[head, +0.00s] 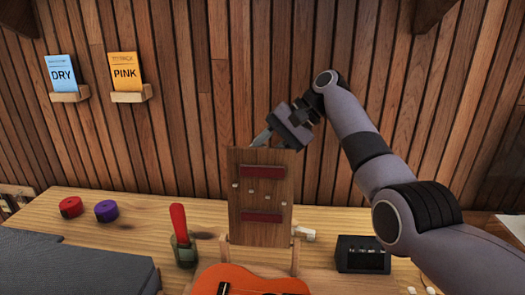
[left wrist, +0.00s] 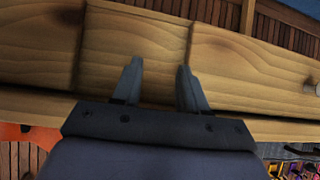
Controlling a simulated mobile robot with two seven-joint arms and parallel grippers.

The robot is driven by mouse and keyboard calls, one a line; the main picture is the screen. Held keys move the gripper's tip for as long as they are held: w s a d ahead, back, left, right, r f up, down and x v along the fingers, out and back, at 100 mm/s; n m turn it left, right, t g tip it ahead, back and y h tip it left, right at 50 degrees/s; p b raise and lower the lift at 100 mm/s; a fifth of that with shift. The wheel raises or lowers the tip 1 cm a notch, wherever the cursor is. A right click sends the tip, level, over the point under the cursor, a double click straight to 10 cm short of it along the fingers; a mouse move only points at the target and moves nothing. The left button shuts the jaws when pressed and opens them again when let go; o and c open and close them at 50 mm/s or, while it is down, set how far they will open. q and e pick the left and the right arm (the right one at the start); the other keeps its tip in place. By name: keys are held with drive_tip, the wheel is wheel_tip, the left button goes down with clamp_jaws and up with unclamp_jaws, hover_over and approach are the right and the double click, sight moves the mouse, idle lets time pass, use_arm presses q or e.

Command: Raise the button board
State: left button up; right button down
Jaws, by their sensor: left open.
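The button board (head: 262,222) is a brown wooden panel with two dark red strips and several small pale buttons. It stands upright at the middle of the table in the head view, between short wooden posts. My right gripper (head: 263,140) is at the board's top edge, reaching down from the upper right. Its fingertips are partly hidden, so I cannot tell whether it is open or touches the board. My left gripper (left wrist: 157,84) is open and empty in the left wrist view, in front of pale wooden drawer-like fronts (left wrist: 135,45).
An orange ukulele (head: 240,281) lies in front of the board. A red-handled tool (head: 179,222) stands left of it; a black box (head: 361,254) is at the right. Red (head: 70,207) and purple (head: 106,211) round pieces lie on the table (head: 145,225) at the left.

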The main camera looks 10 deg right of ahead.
drive_tip(key=c, duration=0.8)
unclamp_jaws()
drive_tip(key=shift+a, duration=0.1)
drive_tip(key=shift+b+v, duration=0.3)
drive_tip(key=shift+v, duration=3.3)
